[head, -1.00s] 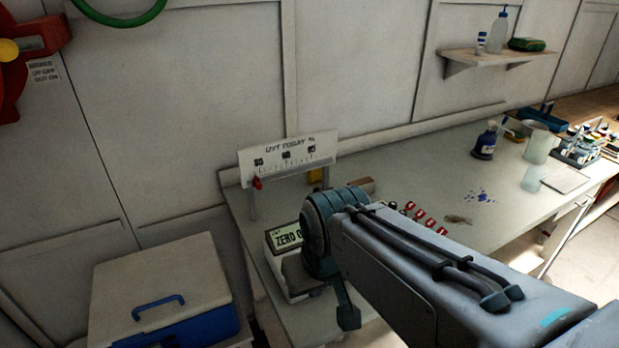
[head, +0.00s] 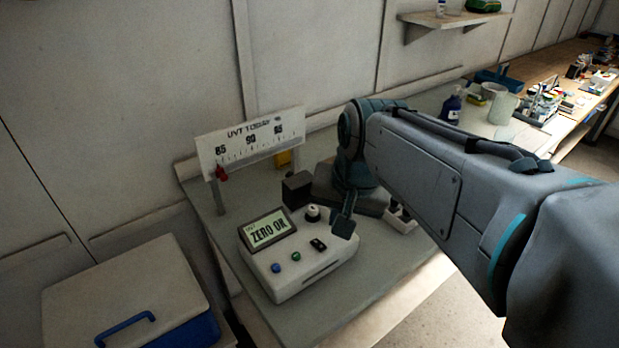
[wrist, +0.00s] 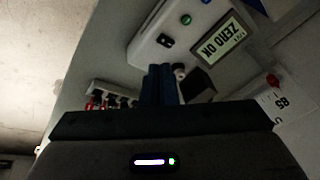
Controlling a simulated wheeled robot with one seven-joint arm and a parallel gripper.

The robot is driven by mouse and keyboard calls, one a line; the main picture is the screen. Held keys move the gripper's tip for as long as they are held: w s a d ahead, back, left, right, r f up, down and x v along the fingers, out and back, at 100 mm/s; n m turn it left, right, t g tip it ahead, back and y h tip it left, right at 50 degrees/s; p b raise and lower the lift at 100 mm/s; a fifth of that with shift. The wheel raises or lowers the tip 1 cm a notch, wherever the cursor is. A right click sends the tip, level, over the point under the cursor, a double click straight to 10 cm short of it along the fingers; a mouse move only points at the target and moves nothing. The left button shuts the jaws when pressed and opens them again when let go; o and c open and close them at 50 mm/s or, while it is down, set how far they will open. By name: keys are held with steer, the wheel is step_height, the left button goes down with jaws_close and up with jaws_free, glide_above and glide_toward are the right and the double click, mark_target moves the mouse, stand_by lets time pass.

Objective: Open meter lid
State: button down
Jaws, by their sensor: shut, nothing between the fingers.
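The meter (head: 300,262) is a white box on the bench with a tilted screen (head: 268,231) reading "ZERO OK" and small buttons on its front. At its back stand a round black-and-white fitting (head: 313,213) and a dark square block (head: 297,189), which may be the raised lid; I cannot tell for certain. The meter (wrist: 160,40) and the dark block (wrist: 197,82) also show in the wrist view. My gripper (head: 344,225) is just right of the fitting, partly hidden by my arm. In the wrist view its fingers (wrist: 161,84) are together and empty, close to the fitting.
A "UVT TODAY" scale board (head: 250,142) with a red pointer stands behind the meter. A rack with red-capped vials (wrist: 105,98) is near my gripper. A cooler box (head: 125,290) stands left of the bench. Bottles and racks fill the bench's far right.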

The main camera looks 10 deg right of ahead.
steer(key=w+d+r+m+y+b, duration=0.1)
steer(key=w+d+r+m+b, duration=0.1)
steer(key=w+m+b, duration=0.55)
steer(key=m+p, duration=0.1)
steer(key=p, duration=0.2)
glide_above(309, 207)
steer(key=s, duration=0.1)
steer(key=shift+t, duration=0.3)
step_height(309, 207, down, 8)
steer(key=shift+d+f, duration=0.15)
steer(key=shift+f, duration=0.1)
steer(key=shift+w+a, duration=0.2)
steer(key=shift+w, duration=0.3)
steer(key=shift+r+p, duration=0.1)
steer(key=shift+p, duration=0.2)
